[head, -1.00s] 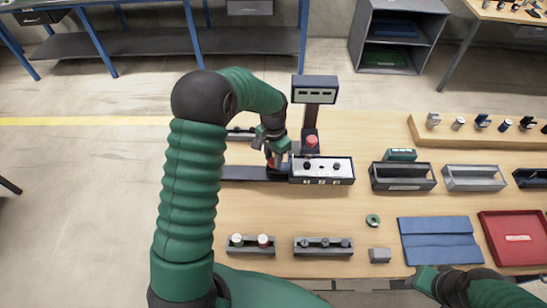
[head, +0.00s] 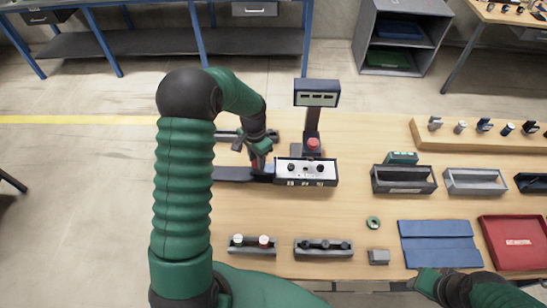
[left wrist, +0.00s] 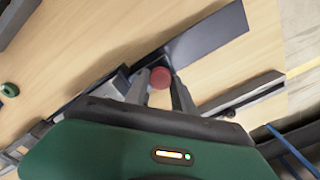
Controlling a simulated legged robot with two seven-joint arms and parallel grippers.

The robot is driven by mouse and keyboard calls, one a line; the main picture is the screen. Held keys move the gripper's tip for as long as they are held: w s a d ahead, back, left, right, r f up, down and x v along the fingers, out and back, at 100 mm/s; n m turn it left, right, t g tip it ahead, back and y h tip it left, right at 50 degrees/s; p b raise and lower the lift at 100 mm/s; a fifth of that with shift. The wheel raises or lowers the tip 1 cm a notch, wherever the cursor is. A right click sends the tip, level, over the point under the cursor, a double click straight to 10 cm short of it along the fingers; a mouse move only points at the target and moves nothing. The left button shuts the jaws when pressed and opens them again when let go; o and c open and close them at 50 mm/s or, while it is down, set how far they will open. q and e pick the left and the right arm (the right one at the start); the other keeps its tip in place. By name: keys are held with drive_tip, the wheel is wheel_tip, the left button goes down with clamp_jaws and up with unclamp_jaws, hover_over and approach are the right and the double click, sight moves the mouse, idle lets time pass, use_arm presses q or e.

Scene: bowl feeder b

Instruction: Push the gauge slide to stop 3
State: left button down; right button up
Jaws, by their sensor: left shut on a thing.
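The gauge slide (head: 306,173) appears to be the dark block with a white top and black knobs, on a dark rail (head: 236,174) in the head view. Small marks on its front are too small to read. My left gripper (head: 260,160) is at its left end, shut on a red round knob, which shows between the two fingers (left wrist: 161,96) in the left wrist view; the red knob (left wrist: 161,77) is partly hidden in the head view. My right gripper (head: 418,281) is low at the table's front edge, away from the slide; its jaws are unclear.
Behind the slide stand a post with a display (head: 317,93) and a red button (head: 313,144). Small trays (head: 323,248) lie in front. Open bins (head: 404,181), a blue mat (head: 438,243) and a red tray (head: 517,243) are at right. My left arm hides the rail's left part.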

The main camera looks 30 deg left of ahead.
use_arm(q)
drive_tip(key=s+a, duration=0.2)
drive_tip(key=a, duration=0.1)
drive_tip(key=shift+s, duration=0.15)
drive_tip(key=shift+s+a+f, duration=0.15)
drive_tip(key=shift+s+a, duration=0.05)
drive_tip(key=shift+a, duration=0.2)
use_arm(e)
drive_tip(key=shift+s+a+r, duration=0.15)
drive_tip(key=shift+a+r, duration=0.2)
drive_tip(key=shift+r, duration=0.1)
use_arm(q)
drive_tip(key=shift+d, duration=0.15)
use_arm(e)
drive_tip(key=shift+d, duration=0.1)
use_arm(q)
drive_tip(key=c, duration=1.1)
unclamp_jaws()
drive_tip(key=shift+w+d, duration=0.1)
drive_tip(key=shift+w, duration=0.05)
drive_tip(key=shift+o, duration=0.2)
use_arm(e)
drive_tip(key=shift+d, duration=0.1)
use_arm(q)
drive_tip(key=shift+r, duration=0.2)
